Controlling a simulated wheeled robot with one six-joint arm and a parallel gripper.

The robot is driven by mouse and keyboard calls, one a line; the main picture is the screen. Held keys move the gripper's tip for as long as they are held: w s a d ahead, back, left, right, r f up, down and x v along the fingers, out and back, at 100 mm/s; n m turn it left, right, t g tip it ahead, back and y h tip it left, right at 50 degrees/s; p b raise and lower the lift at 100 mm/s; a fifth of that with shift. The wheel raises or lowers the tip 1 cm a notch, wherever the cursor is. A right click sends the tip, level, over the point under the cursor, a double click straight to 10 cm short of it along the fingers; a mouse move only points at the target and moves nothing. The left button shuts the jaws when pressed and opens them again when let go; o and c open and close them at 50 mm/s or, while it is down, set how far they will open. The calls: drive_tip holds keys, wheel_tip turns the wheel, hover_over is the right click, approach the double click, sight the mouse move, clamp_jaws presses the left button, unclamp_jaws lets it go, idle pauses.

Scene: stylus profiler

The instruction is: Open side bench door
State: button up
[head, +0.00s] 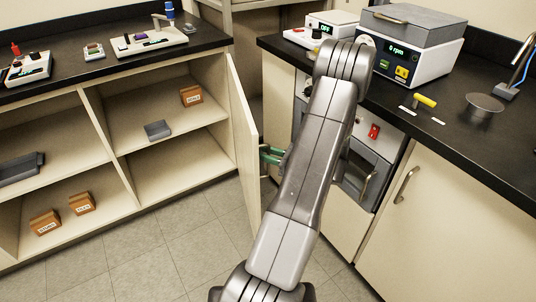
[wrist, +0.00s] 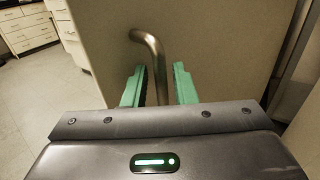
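The side bench door (head: 243,145) is a pale panel on the left bench and stands swung well out from the cabinet, so the shelves inside show. In the wrist view its face (wrist: 220,45) fills the middle, with a bent metal handle (wrist: 153,60) on it. My gripper (head: 272,155) is at the door's outer face, its green fingers partly hidden by my arm in the head view. In the wrist view the fingers (wrist: 160,85) stand either side of the handle, with a visible gap at the right finger. The gripper looks open around the handle.
The open cabinet (head: 130,150) holds a grey tray (head: 158,130) and small brown boxes (head: 191,95). The right bench (head: 450,140) carries instruments and has a closed door (head: 440,225) with its own handle. Tiled floor (head: 150,250) lies clear in front of the left bench.

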drive_tip(key=p+v, duration=0.1)
drive_tip(key=v, duration=1.1)
